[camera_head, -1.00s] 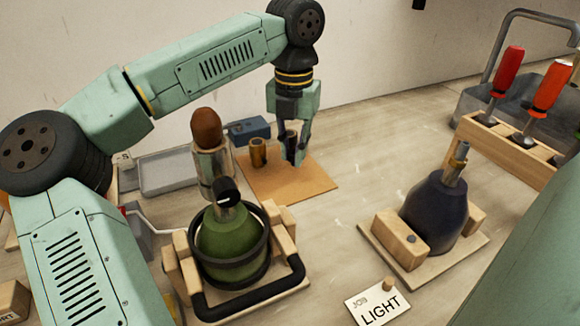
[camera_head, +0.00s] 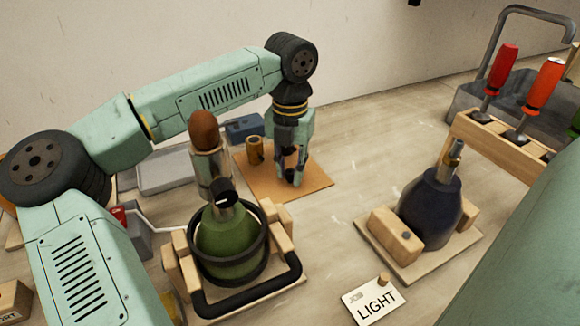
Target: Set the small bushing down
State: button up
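My gripper (camera_head: 290,178) points down over the brown mat (camera_head: 312,187), with its fingertips at or just above the mat's surface. Its fingers are close together, with something dark between them. I cannot tell whether this is the small bushing or part of the gripper. A brass-coloured hollow cylinder (camera_head: 254,148) stands upright on the mat's back left part, to the left of my gripper and apart from it. The fingers hide the mat directly behind them.
A green lamp base (camera_head: 225,245) in a wooden cradle, with a brown-topped metal cylinder (camera_head: 208,165) near it, stands in front. A dark blue lamp base (camera_head: 430,210) is at right. A blue block (camera_head: 245,128) and grey tray (camera_head: 165,172) lie behind. The mat's right part is clear.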

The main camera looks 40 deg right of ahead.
aim_at(290, 172)
jog(key=shift+o, duration=1.2)
jog(key=shift+r, duration=0.3)
notch_tip(290, 172, up, 12)
jog(key=b, duration=0.1)
jog(key=shift+f, duration=0.15)
